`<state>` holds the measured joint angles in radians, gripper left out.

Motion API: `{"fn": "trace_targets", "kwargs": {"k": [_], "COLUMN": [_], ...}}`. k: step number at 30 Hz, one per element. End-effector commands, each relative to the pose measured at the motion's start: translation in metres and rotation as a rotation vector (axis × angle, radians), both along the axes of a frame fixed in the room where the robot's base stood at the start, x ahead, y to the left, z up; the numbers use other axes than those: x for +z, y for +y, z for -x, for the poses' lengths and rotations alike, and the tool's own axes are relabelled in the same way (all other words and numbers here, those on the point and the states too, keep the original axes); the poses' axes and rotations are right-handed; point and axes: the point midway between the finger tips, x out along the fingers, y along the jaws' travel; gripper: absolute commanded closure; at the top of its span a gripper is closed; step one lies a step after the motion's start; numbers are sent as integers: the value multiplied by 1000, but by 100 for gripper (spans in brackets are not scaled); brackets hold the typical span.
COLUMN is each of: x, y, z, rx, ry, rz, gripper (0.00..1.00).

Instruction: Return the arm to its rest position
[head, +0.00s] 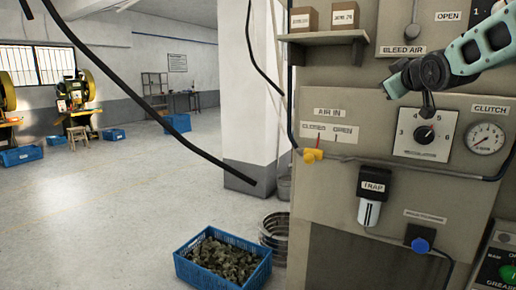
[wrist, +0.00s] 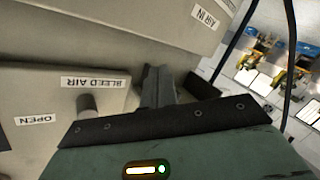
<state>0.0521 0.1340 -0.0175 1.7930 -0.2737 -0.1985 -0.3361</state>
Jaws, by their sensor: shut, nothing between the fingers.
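My arm (head: 470,55), teal with dark joints, reaches in from the right edge in the head view, bent in front of the upper panel. Its hand end is small there, below the BLEED AIR label, and the fingers are hard to make out. In the wrist view my gripper (wrist: 157,75) shows its dark fingers together, with nothing between them. The panel (wrist: 40,70) lies behind and beside them, its BLEED AIR label (wrist: 95,82) upside down at left. I cannot tell whether the fingers touch anything.
A shelf with small boxes (head: 345,18) stands left of the arm. A blue crate (head: 222,276) stands on the floor. Open floor lies left.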

Motion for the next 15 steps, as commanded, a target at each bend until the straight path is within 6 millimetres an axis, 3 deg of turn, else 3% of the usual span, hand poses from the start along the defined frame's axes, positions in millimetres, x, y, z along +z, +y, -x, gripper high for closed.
{"fn": "trace_targets", "kwargs": {"k": [1,3,8,12,15], "x": [-24,-56,-127,-183,-220], "y": [29,63,136,185,211], "z": [11,29,88,158,216], "rx": [29,61,122,161,176], "ry": [74,181,436,664,830], "rz": [-38,-88,-165,-191,-187], "gripper": [100,100,100,100,100]}}
